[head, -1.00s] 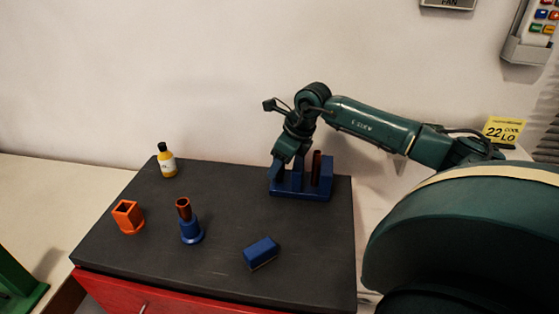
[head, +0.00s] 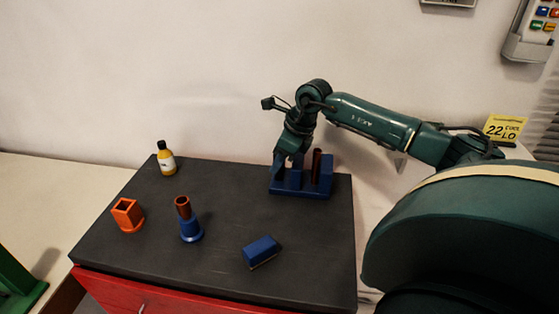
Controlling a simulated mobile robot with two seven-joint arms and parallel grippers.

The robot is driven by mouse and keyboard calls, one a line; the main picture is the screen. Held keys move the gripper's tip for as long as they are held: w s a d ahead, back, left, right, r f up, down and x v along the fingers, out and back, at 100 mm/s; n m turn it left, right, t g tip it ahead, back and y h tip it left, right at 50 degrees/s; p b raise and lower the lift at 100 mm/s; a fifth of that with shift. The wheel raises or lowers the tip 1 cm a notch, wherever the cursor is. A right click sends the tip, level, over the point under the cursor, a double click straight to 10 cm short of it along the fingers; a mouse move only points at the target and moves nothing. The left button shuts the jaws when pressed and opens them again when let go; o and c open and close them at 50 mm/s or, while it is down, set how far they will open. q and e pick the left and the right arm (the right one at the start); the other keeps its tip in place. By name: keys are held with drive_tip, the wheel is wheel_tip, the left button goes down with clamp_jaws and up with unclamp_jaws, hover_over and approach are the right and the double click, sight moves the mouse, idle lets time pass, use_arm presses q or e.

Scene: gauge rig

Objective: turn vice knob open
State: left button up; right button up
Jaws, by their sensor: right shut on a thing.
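The blue vice (head: 312,191) stands at the back right of the dark table top, with upright blue blocks on its base. A brown-red tube (head: 316,166) stands upright between its blocks, towards the right. My right gripper (head: 283,166) points down at the left end of the vice. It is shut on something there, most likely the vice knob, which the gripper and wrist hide. My left gripper is out of view.
On the dark table top (head: 215,266) are a yellow bottle (head: 166,163), an orange square holder (head: 128,216), a blue round stand (head: 190,231) holding a brown tube (head: 183,207), and a blue block (head: 261,251).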

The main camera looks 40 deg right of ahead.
drive_tip(key=shift+n+g, duration=0.3)
drive_tip(key=shift+n, duration=0.7)
drive_tip(key=shift+n+y, duration=0.4)
drive_tip(key=shift+n, duration=0.3)
drive_tip(key=o, duration=1)
drive_tip(key=v, duration=1.3)
drive_tip(key=shift+w+b, duration=0.25)
drive_tip(key=shift+b, duration=0.15)
drive_tip(key=shift+d+r, duration=0.15)
drive_tip(key=shift+r, duration=0.05)
